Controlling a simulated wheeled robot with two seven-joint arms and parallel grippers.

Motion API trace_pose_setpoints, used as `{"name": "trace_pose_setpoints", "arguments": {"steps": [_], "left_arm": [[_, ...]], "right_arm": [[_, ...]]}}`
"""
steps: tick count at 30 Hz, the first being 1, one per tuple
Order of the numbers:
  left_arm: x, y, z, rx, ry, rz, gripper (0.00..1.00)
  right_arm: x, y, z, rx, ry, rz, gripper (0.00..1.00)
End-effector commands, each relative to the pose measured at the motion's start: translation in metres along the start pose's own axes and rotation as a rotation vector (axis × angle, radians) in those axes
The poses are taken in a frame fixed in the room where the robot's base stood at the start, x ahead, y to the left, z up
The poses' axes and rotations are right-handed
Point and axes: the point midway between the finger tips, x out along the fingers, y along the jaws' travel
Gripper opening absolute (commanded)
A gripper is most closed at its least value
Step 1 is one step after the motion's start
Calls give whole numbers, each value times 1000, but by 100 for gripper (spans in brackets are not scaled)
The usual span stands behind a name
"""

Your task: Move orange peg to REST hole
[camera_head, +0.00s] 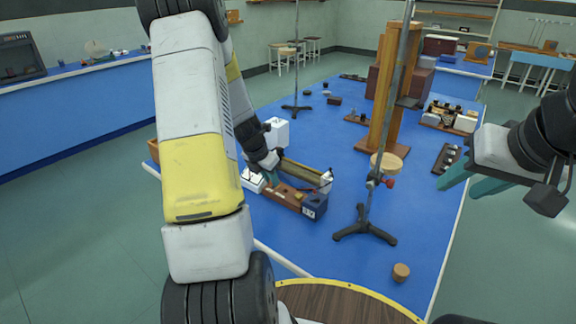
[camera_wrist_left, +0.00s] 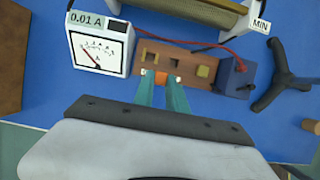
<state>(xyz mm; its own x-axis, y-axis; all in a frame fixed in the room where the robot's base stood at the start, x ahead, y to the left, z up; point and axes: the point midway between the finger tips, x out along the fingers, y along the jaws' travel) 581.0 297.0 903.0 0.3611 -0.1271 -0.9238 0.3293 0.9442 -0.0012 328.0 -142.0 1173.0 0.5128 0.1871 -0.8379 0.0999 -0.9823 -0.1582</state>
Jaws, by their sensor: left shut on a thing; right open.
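The orange peg (camera_wrist_left: 161,78) shows between the teal fingertips of my left gripper (camera_wrist_left: 164,86), which is shut on it. It is at the near edge of a brown wooden peg board (camera_wrist_left: 190,68); whether it sits in a hole or just above one I cannot tell. The board has several square spots along its top and a blue block (camera_wrist_left: 236,77) at its right end. In the head view the board (camera_head: 285,195) lies on the blue bench, with my left gripper (camera_head: 271,180) over its left part. No REST label is readable. My right gripper (camera_head: 460,186) is open and empty at the right.
A white meter marked 0.01 A (camera_wrist_left: 100,46) stands close left of the board. A rheostat (camera_head: 304,172) lies behind it, with a red wire. A black tripod stand (camera_head: 364,226) is to the right, and a cork (camera_head: 401,272) near the front edge.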

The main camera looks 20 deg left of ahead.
Motion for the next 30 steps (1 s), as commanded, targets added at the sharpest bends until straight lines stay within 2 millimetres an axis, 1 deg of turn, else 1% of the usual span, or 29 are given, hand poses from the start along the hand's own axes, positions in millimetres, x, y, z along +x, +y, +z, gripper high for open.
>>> {"name": "trace_pose_setpoints", "arguments": {"steps": [1, 6, 9, 12, 18, 30], "left_arm": [[-7, -7, -12, -4, 1, 1, 0], [-26, -32, -46, -4, 0, 2, 0], [-35, -45, -64, -5, 0, 2, 0], [-41, -53, -75, -4, 0, 1, 0], [-50, -63, -85, 1, 0, 2, 0], [-69, -64, -78, 4, -1, 2, 0]], "right_arm": [[0, 0, 0, 0, 0, 0, 42], [0, 0, 0, 0, 0, 0, 42], [0, 0, 0, 0, 0, 0, 42], [0, 0, 0, 0, 0, 0, 42], [0, 0, 0, 0, 0, 0, 42], [0, 0, 0, 0, 0, 0, 42]]}}
